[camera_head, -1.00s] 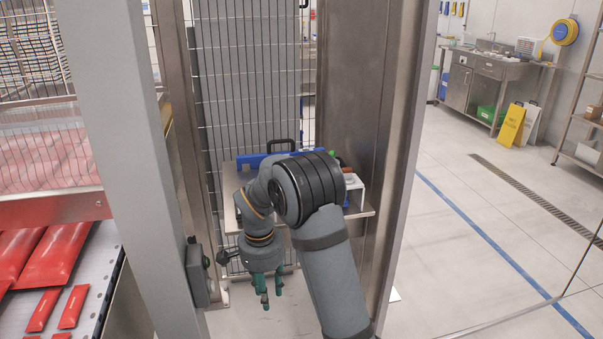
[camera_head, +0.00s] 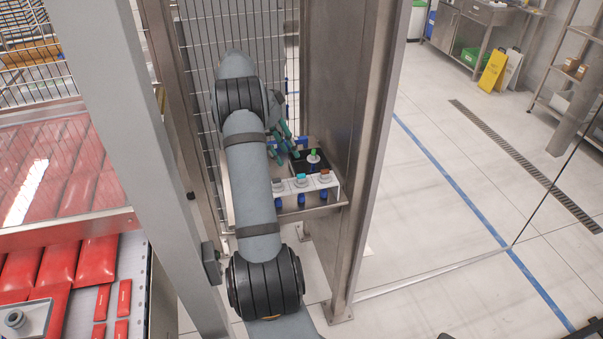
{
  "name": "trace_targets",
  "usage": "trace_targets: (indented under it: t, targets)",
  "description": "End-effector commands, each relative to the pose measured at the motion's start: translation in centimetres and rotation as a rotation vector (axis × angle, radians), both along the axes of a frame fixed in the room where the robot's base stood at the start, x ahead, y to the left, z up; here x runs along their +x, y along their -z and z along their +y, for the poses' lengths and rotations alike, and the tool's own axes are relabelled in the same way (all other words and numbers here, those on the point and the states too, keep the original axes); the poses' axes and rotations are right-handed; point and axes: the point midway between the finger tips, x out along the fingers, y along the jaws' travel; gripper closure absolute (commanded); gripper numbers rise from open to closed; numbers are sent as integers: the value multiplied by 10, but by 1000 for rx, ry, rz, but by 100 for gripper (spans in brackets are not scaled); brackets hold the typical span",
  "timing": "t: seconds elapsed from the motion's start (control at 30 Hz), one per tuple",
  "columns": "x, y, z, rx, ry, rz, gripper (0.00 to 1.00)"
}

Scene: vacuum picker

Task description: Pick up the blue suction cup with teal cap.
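The blue suction cup with the teal cap (camera_head: 301,181) hangs in the middle of a white rack at the front of a small steel table. Its blue lower part shows under the rack top. My gripper (camera_head: 286,143), with teal fingers, is above the table behind the rack, apart from the cup. Its fingers look spread and empty, though they are small and partly hidden by my arm.
A black tray (camera_head: 300,165) with a green-topped piece (camera_head: 313,155) lies behind the rack. A wire mesh fence (camera_head: 205,60) stands behind the table. A steel post (camera_head: 345,110) rises close on the right, and a grey post (camera_head: 130,130) on the left.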

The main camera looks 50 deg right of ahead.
Motion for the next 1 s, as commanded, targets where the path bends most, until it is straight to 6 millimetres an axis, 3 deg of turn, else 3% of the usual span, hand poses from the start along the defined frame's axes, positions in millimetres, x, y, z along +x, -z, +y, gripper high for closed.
trace_targets:
  t: [0.8,1.0]
  targets:
    - [-17,88,-34,0,5,3,66]
    - [-17,94,-36,-3,3,-1,66]
